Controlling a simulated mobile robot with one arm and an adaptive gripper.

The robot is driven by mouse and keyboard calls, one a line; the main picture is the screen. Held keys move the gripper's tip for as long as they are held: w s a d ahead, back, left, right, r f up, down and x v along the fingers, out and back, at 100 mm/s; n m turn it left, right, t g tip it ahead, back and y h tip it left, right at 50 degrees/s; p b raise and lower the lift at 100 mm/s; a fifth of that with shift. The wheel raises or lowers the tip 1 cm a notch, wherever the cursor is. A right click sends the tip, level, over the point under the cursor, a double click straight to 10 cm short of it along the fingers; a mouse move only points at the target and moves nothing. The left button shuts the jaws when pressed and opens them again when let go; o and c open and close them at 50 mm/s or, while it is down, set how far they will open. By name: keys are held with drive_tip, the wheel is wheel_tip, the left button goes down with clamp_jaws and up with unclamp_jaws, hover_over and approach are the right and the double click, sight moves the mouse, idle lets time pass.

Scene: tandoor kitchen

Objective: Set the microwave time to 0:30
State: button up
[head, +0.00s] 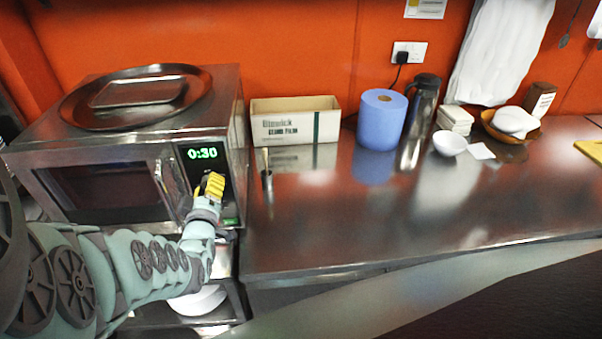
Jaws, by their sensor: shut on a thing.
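The steel microwave (110,185) stands at the left, its door closed. Its green display (202,154) reads 0:30. My gripper (213,184), with yellow fingers, is at the control panel just below the display. It is shut on the microwave's time dial, which the fingers hide almost fully. The lower part of the panel is partly covered by my gripper and wrist.
A round tray (135,71) lies on top of the microwave. On the steel counter (400,215) stand a cardboard box (295,122), a blue paper roll (380,125), a dark flask (418,105) and a white bowl (449,144). The counter's front is clear.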

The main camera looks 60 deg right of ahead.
drive_tip(key=shift+a+f+n, duration=0.1)
drive_tip(key=shift+f+n, duration=0.15)
drive_tip(key=shift+n, duration=0.05)
idle(0.5)
drive_tip(key=o, duration=1.2)
drive_tip(key=shift+r, duration=0.15)
drive_tip(key=shift+o, duration=0.2)
drive_tip(key=shift+s+a, duration=0.15)
drive_tip(key=shift+a, duration=0.3)
drive_tip(key=v, duration=1.1)
